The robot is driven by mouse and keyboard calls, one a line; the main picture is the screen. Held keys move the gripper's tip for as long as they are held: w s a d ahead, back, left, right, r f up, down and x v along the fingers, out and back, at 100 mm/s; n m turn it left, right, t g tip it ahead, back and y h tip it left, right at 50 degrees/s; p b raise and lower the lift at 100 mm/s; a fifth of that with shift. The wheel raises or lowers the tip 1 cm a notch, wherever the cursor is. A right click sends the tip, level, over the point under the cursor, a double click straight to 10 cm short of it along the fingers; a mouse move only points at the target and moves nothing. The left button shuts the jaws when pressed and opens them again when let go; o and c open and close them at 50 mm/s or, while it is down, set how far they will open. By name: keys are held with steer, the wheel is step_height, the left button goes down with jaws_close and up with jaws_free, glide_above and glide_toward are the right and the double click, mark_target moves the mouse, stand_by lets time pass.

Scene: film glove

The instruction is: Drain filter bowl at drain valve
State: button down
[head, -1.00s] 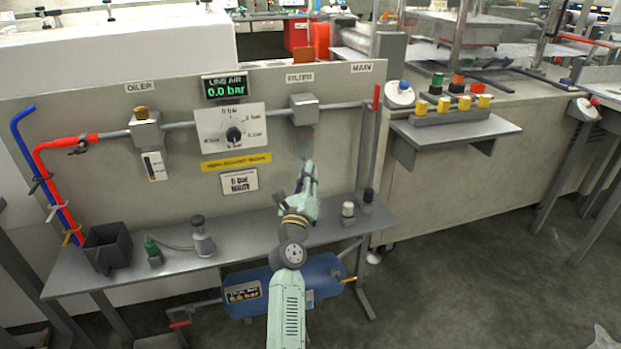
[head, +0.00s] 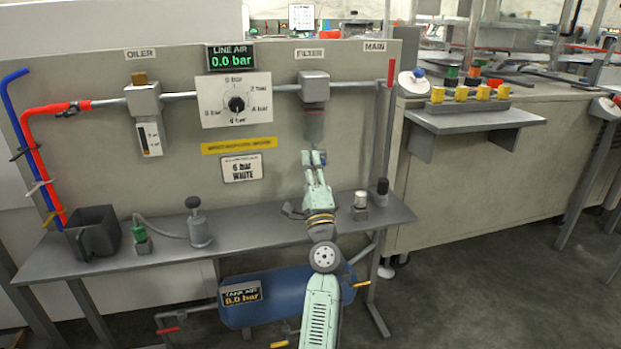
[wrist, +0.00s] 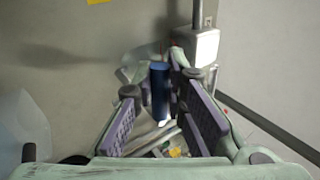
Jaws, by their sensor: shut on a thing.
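The filter (head: 314,88) is a grey block on the panel's pipe, under the FILTER label. Its dull grey bowl (head: 314,124) hangs straight below it. My gripper (head: 317,158) is at the bowl's lower end, with its fingers pointing up. In the wrist view a dark blue cylinder (wrist: 160,90) stands between my purple-padded fingers (wrist: 160,112), and they are shut on it. I take it for the drain valve part at the foot of the bowl. The exact contact is hard to see, and my fingers hide the valve in the head view.
The line air display (head: 230,58) reads 0.0 bar. The grey shelf (head: 270,233) below holds a dark open bin (head: 93,232), a green-topped bottle (head: 142,240), a pump-like can (head: 199,228) and two small capped items at right. A blue tank (head: 290,292) sits underneath.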

steer(key=shift+f+n+y+b, duration=0.1)
steer(key=shift+n+y+b, duration=0.35)
steer(key=shift+n, duration=0.25)
steer(key=c, duration=1.6)
jaws_free()
step_height(320, 180, up, 10)
